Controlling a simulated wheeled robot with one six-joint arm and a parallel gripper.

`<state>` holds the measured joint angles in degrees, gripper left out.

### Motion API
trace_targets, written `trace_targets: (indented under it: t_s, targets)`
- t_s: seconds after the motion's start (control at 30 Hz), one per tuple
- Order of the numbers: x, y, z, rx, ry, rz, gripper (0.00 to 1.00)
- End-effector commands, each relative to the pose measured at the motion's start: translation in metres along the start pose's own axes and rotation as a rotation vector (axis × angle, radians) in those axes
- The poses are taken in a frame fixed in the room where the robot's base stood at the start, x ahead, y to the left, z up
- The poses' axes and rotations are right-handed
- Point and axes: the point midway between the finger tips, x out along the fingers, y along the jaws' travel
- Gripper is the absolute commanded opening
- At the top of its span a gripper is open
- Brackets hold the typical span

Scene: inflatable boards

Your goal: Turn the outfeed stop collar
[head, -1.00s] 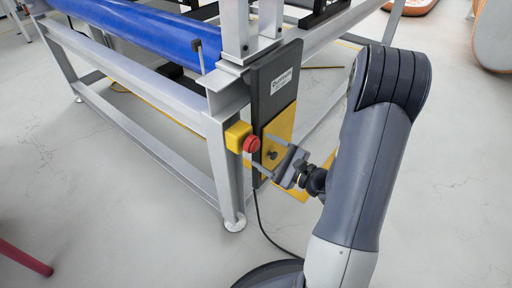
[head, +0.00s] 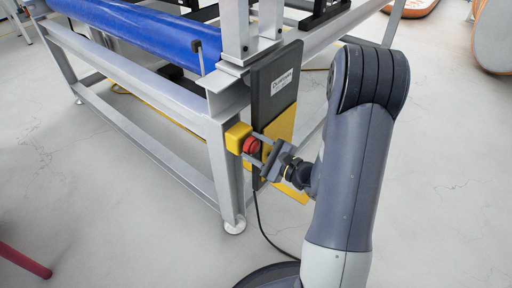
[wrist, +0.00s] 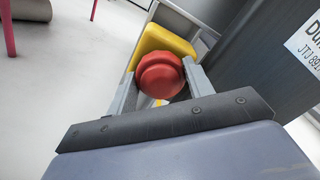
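The outfeed stop collar is a round red knob (head: 251,146) on a yellow box (head: 237,137), fixed to the grey frame's corner leg. In the wrist view the red collar (wrist: 160,76) shows between my two fingertips, with the yellow box (wrist: 164,42) behind it. My gripper (head: 257,152) is open, with one finger on each side of the collar. In the wrist view my gripper (wrist: 158,82) has its right finger very close to the collar and a narrow gap at the left. I cannot tell whether either finger touches it.
A dark upright panel (head: 273,85) with a white label and a yellow lower plate (head: 283,124) stand just right of the collar. A blue roller (head: 140,28) lies along the frame (head: 150,102). A black cable (head: 262,228) runs down to the floor. Open floor lies in front.

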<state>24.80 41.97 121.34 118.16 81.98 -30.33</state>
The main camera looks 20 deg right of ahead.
Motion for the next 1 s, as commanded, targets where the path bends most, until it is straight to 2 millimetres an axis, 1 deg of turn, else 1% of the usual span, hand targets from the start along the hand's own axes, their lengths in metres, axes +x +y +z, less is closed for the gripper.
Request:
trace_targets:
  t_s: [0.03,0.2,0.27,0.3,0.57,0.77,1.0]
  targets:
    - [-0.0001,0.0000,0.0000,0.000,0.000,0.000,0.45]
    - [-0.0001,0.0002,0.0000,0.000,0.000,0.000,0.31]
    - [-0.0001,0.0002,-0.0001,0.000,0.000,0.000,0.26]
    - [-0.0001,0.0002,0.0000,0.000,0.000,0.000,0.25]
    - [-0.0001,-0.0002,0.0002,0.045,0.001,0.001,0.25]
    - [-0.0001,-0.0006,0.0001,0.158,0.002,0.002,0.25]
    - [-0.0001,-0.0010,0.0003,0.332,0.002,0.002,0.25]
